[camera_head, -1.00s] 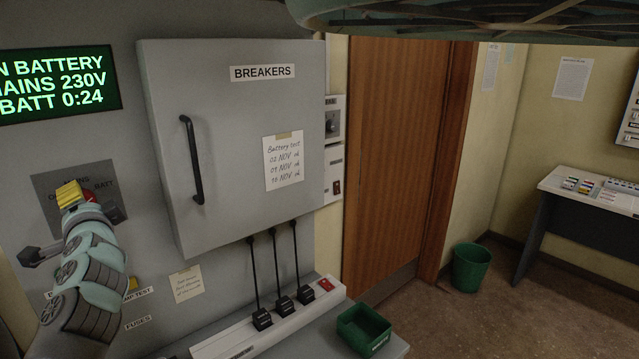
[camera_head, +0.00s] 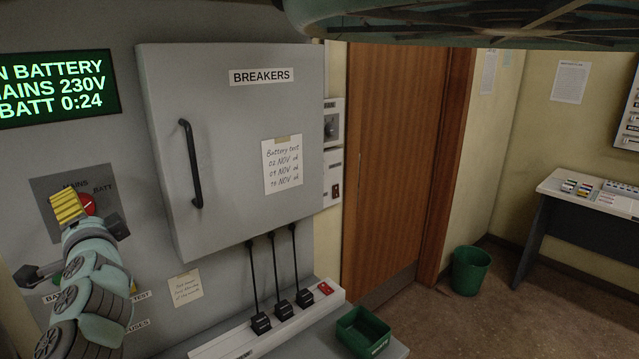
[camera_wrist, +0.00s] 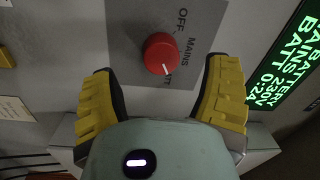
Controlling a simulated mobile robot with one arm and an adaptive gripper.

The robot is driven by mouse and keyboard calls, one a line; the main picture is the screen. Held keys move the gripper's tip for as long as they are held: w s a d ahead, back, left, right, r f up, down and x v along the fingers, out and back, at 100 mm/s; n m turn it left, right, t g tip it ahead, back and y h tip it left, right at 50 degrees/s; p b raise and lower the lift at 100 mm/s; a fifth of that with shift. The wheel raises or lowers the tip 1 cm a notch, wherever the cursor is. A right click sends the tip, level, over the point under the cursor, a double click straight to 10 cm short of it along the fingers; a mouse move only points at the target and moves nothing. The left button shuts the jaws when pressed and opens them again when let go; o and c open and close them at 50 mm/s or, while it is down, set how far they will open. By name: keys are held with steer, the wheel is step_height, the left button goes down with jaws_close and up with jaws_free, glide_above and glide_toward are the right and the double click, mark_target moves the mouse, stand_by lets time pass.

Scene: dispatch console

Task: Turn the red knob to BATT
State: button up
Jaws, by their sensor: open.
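The red knob (camera_wrist: 160,53) sits on a grey plate (camera_wrist: 205,25) marked OFF, MAINS and BATT. In the wrist view its white pointer line is turned toward the BATT lettering, whose first letter is hidden. My gripper (camera_wrist: 162,72) is open, its yellow fingers standing apart on either side of the knob, with clear gaps and no visible contact. In the head view my gripper (camera_head: 68,205) partly covers the plate and the left side of the knob (camera_head: 88,204); the OFF label is hidden there.
A green-lettered display (camera_head: 55,87) above reads "N BATTERY, MAINS 230V, BATT 0:24", cut off at left. The breaker cabinet (camera_head: 235,110) with a black handle (camera_head: 191,165) juts out to the right. Below are a power strip (camera_head: 225,345) with plugs and a green bin (camera_head: 364,330).

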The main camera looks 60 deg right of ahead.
steer(key=v, duration=0.7)
steer(key=shift+s, duration=0.3)
